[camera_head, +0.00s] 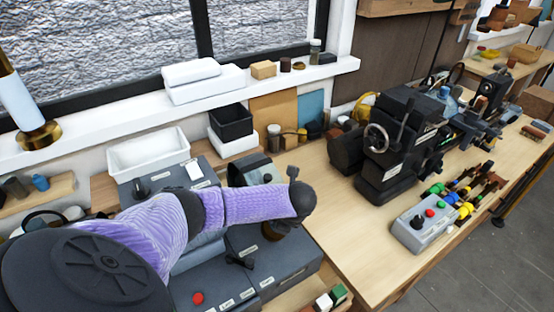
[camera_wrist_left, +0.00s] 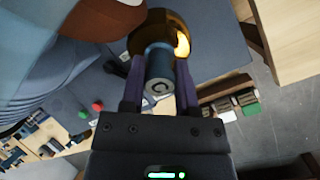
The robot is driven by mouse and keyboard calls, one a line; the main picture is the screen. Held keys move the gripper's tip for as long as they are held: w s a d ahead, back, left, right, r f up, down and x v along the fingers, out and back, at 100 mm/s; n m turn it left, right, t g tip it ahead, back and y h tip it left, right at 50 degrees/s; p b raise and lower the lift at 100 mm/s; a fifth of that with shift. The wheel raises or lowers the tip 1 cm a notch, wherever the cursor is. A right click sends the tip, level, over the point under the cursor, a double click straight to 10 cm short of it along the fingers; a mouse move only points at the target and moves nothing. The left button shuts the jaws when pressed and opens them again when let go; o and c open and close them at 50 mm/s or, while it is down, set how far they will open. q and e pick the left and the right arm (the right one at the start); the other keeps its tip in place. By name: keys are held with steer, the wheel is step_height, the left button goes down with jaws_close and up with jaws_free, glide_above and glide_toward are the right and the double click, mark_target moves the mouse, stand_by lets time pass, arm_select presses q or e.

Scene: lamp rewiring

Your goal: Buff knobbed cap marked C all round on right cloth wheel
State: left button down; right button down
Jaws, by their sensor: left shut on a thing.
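My left gripper (camera_wrist_left: 158,92) is shut on a knobbed cap (camera_wrist_left: 159,62). Its blue-grey knob, with a round end marked C, sits between the two fingers, and its brass rim flares out beyond them with a bright glint. In the head view my left forearm and dark wrist hide most of the gripper; a small brass part of the cap (camera_head: 272,232) shows below the wrist. A large pale blue-grey rounded form lies close by at upper left in the wrist view; I cannot tell whether it is a cloth wheel. No wheel contact can be made out. My right gripper is not in view.
Below my arm is a grey machine housing (camera_head: 275,260) with a red button (camera_head: 197,298). A dark lathe-like machine (camera_head: 400,140) and a grey control box (camera_head: 422,222) stand on the wooden bench (camera_head: 340,225) to the right. Bare bench lies between them and the housing.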

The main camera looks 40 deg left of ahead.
arm_select(q)
steer(key=shift+s+a+r+p, duration=0.15)
steer(key=shift+s+p, duration=0.1)
steer(key=shift+p, duration=0.25)
steer(key=shift+w, duration=0.3)
steer(key=shift+s+d+f, duration=0.15)
steer(key=shift+d+f, duration=0.15)
steer(key=shift+d, duration=0.3)
steer(key=shift+s+d+f, duration=0.15)
steer(key=shift+d+f, duration=0.15)
steer(key=shift+d, duration=0.25)
